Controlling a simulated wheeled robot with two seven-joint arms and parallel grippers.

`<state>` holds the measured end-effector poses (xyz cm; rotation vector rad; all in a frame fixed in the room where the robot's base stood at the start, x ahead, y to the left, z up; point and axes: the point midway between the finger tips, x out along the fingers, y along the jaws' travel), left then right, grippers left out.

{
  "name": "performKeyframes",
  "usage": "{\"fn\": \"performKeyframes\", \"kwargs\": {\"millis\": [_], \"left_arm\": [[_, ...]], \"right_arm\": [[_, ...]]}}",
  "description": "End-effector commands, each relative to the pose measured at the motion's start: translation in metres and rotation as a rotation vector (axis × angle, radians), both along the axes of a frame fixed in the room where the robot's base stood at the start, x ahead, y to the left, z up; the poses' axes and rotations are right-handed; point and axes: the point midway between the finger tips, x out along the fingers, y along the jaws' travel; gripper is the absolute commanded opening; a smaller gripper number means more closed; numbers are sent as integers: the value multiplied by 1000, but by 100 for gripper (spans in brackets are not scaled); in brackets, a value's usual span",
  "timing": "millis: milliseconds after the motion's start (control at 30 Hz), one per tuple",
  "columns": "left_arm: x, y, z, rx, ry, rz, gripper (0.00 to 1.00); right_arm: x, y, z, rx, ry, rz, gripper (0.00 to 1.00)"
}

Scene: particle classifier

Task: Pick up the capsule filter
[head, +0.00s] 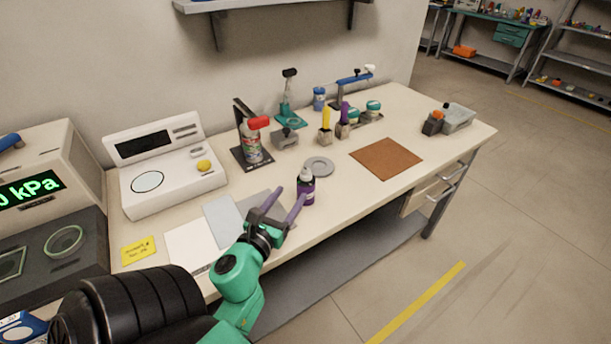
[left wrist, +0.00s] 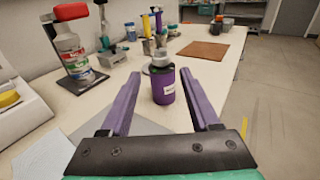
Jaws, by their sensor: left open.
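The capsule filter seems to be the dark purple cylinder with a pale grey top and white label (head: 307,187), standing upright near the front edge of the bench. It also shows in the left wrist view (left wrist: 163,85), between the two fingers and close to the right one. My left gripper (head: 291,192) is open, its purple fingers reaching low over the bench toward the cylinder. Whether a finger touches it I cannot tell. My right gripper is not in view.
A grey ring (head: 318,166) lies behind the cylinder. A spray bottle with a red head (head: 252,143) stands on a dark stand further back. A brown mat (head: 386,158) lies to the right. A white scale (head: 165,168) and pale sheets (head: 192,243) are on the left.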

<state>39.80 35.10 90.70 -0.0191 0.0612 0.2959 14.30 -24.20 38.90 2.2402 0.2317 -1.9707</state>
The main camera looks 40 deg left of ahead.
Motion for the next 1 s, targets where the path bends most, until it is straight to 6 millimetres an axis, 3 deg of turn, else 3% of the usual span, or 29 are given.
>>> {"fn": "performKeyframes", "kwargs": {"millis": [100, 367, 767, 1000], "left_arm": [[14, 4, 6, 12, -3, -3, 62], [76, 23, 0, 7, -2, 0, 62], [134, 44, -8, 4, -2, 1, 62], [137, 45, -10, 5, 0, 0, 62]], "right_arm": [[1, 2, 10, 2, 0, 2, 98], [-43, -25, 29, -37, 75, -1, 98], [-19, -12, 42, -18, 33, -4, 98], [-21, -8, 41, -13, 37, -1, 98]]}}
